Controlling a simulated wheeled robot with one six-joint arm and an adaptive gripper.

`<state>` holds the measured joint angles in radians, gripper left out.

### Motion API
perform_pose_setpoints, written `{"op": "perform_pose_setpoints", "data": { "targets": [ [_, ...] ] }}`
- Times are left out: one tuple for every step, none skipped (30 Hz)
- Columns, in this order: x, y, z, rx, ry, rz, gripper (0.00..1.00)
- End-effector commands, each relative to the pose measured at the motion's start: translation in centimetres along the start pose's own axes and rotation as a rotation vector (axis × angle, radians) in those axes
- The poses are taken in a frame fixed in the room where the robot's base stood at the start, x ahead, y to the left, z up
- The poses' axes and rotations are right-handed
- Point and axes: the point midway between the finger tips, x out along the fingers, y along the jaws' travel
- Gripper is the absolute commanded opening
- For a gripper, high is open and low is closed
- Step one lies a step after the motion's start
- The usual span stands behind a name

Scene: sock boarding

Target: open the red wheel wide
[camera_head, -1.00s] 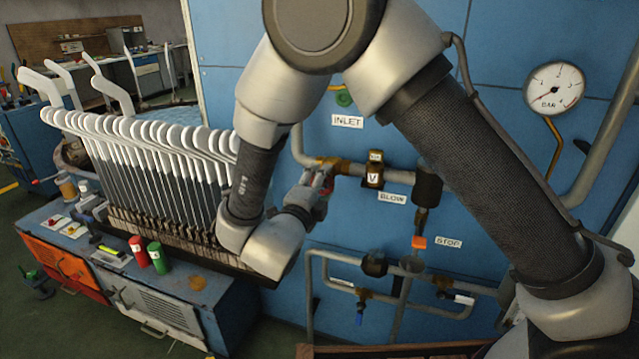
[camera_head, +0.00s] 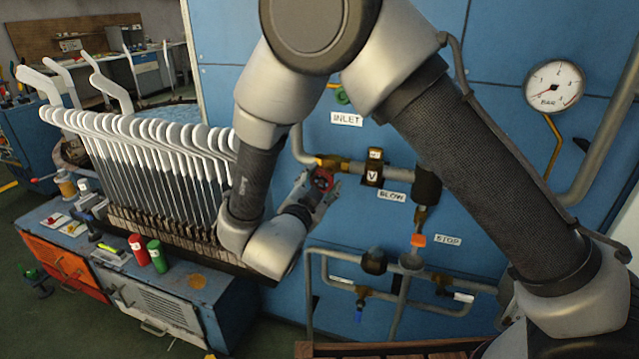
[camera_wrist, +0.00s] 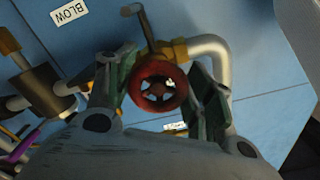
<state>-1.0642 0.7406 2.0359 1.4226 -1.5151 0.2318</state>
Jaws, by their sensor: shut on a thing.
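The red wheel (camera_head: 322,179) is a small spoked handwheel on the brass valve of the pipe below the INLET label. In the wrist view the wheel (camera_wrist: 157,70) faces the camera, with its brass fitting (camera_wrist: 175,49) and grey pipe behind it. My gripper (camera_head: 318,186) is at the wheel. Part of the wheel is hidden by my gripper in the head view.
The blue panel carries a BLOW valve (camera_head: 374,170), an orange STOP part (camera_head: 418,241), lower pipes and a dial gauge (camera_head: 554,87). A rack of sock boards (camera_head: 165,160) stands close to the left of my arm. Red (camera_head: 138,250) and green (camera_head: 157,257) cylinders sit on the bench.

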Motion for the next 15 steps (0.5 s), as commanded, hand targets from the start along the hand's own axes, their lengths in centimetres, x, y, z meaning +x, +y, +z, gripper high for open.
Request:
{"op": "perform_pose_setpoints", "data": {
  "targets": [
    [-0.05, 0.09, 0.12, -0.045, -0.003, 0.0, 0.29],
    [-0.05, 0.11, 0.12, -0.074, -0.003, 0.0, 0.29],
    [-0.05, 0.14, 0.12, -0.111, -0.003, 0.0, 0.29],
    [-0.05, 0.16, 0.11, -0.14, -0.003, 0.0, 0.29],
    [-0.05, 0.18, 0.11, -0.169, -0.003, 0.0, 0.29],
    [-0.05, 0.21, 0.11, -0.206, -0.003, 0.0, 0.29],
    [-0.05, 0.23, 0.11, -0.235, -0.003, 0.0, 0.29],
    [-0.05, 0.25, 0.1, -0.264, -0.003, 0.0, 0.29],
    [-0.05, 0.27, 0.1, -0.301, -0.004, 0.0, 0.29],
    [-0.06, 0.29, 0.09, -0.33, -0.004, 0.0, 0.29],
    [-0.06, 0.31, 0.09, -0.359, -0.004, 0.0, 0.29],
    [-0.05, 0.34, 0.08, -0.396, -0.004, 0.0, 0.29],
    [-0.05, 0.35, 0.07, -0.425, -0.004, 0.0, 0.29],
    [-0.06, 0.37, 0.07, -0.454, -0.004, 0.0, 0.29],
    [-0.06, 0.39, 0.05, -0.491, -0.004, 0.0, 0.29]
  ]
}}
